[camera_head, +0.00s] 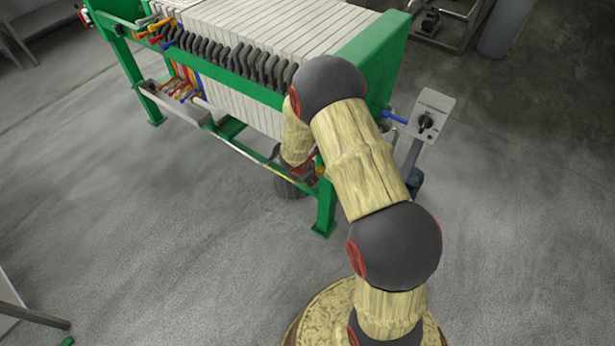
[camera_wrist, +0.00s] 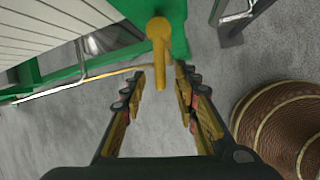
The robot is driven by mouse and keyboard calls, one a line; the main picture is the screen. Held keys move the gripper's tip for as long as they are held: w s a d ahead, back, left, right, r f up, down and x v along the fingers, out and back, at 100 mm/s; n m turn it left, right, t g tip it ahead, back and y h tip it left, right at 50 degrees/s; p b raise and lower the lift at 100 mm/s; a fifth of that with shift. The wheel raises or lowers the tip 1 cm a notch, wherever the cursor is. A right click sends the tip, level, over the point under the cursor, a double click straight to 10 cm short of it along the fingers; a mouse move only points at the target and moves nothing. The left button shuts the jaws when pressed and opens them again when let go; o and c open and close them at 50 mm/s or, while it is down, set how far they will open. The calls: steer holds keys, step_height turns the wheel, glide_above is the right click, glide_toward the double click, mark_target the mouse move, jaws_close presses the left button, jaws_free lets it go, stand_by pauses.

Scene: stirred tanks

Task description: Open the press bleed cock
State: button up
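A yellow lever handle (camera_wrist: 159,52), which appears to be the press bleed cock, sits on the green frame of the press in the wrist view. It has a round top and a straight bar pointing down the picture. My gripper (camera_wrist: 162,80) is open, with one finger on each side of the bar's lower end. I see no clear contact, and cannot tell how deep the bar lies between the fingers. In the head view the press (camera_head: 255,40) has a green frame and white plates.
A grey control box (camera_head: 430,115) on a post stands right of the press. A blue handle (camera_head: 395,117) sticks out toward it. Several coloured valve levers line the press's far left end, above a grey trough (camera_head: 172,103). The floor around is mostly clear.

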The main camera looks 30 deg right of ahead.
steer(key=v, duration=1.2)
stand_by(0.4)
steer(key=s+a+r+m+g, duration=0.1)
steer(key=s+r+m+g, duration=0.1)
steer(key=s+r+m, duration=0.3)
steer(key=s+r+m+g, duration=0.1)
steer(key=s+r+m, duration=0.2)
steer(key=s+m, duration=0.5)
steer(key=s+a+r+m+t+y, duration=0.1)
steer(key=s+a+r, duration=0.3)
steer(key=r, duration=0.4)
steer(key=s+a+r+m+t+y+p, duration=0.1)
steer(key=s+a+r+m+t, duration=0.1)
steer(key=r, duration=0.6)
steer(key=s+a+r+m+t+y+p, duration=0.1)
steer(key=s+a+r+m, duration=0.3)
steer(key=r, duration=0.5)
steer(key=shift+s+a+t+y, duration=0.4)
steer(key=shift+s+a+t, duration=0.35)
steer(key=shift+s, duration=0.45)
